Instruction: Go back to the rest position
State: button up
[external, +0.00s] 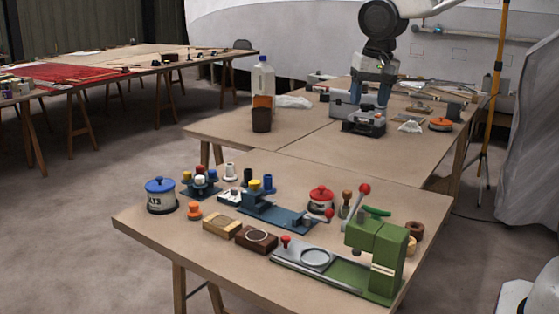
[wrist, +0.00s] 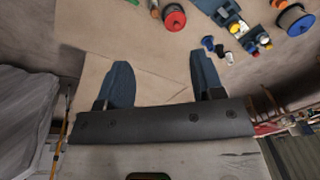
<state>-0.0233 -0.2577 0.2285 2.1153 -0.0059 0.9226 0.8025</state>
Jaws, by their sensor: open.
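My gripper (external: 371,96) is above the far bench (external: 222,127) in the external view. It is close to a grey and black device (external: 363,124), and I cannot tell whether it touches anything there. In the wrist view my gripper (wrist: 158,64) shows two blue fingers spread wide apart. Nothing is between them but bare benchtop in the background.
On the near bench (external: 150,233) stand a green press (external: 377,250), a blue-lidded pot (external: 161,196) and a red-lidded pot (external: 321,200). A yellow pole (external: 495,80) stands right.

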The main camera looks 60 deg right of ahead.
jog(key=s+d+f+n+t, duration=0.1)
jog(key=s+n, duration=0.7)
jog(key=s, duration=1.6)
jog(key=shift+s+d+n, duration=0.3)
jog(key=shift+s, duration=0.1)
